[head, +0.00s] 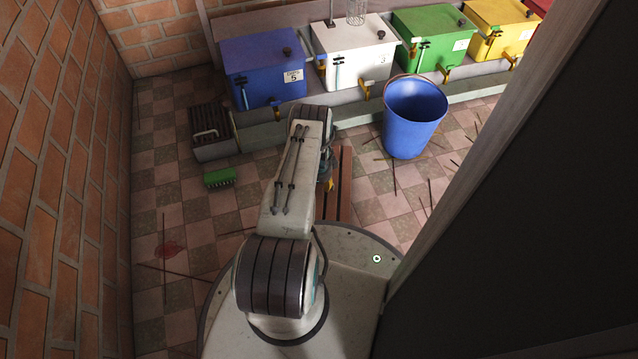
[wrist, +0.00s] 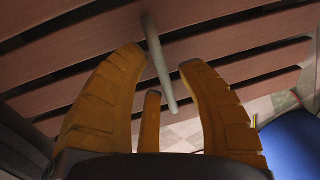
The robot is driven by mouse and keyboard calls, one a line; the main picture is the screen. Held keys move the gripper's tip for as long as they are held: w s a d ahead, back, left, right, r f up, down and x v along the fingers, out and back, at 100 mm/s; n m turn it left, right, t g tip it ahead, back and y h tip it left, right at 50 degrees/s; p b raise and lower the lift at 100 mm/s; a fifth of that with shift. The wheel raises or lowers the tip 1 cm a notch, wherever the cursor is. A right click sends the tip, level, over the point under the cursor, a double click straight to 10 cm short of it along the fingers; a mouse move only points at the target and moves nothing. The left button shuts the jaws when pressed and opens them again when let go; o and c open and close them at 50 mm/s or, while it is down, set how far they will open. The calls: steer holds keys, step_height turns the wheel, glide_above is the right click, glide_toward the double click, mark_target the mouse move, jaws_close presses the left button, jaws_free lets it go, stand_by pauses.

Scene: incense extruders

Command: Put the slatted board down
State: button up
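The slatted board (head: 343,192) has reddish-brown slats and shows in the head view just past my base, partly hidden behind my arm. In the wrist view its slats (wrist: 235,69) fill the upper part of the picture, with gaps between them. A pale grey bar-shaped handle (wrist: 159,65) stands out from the board. In the head view the gripper (head: 328,183) is mostly hidden by my arm. The board's height above the floor is hard to judge.
A blue bucket (head: 415,120) stands right of the board, with thin sticks scattered around it. A green brush (head: 220,178) lies on the left floor. A dark panel (head: 520,230) blocks the right.

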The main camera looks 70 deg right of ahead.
steer(key=shift+r, duration=0.1)
step_height(320, 180, up, 12)
steer(key=a+p, duration=0.1)
steer(key=p, duration=0.8)
steer(key=shift+s+a+p, duration=0.2)
steer(key=shift+a+p, duration=0.1)
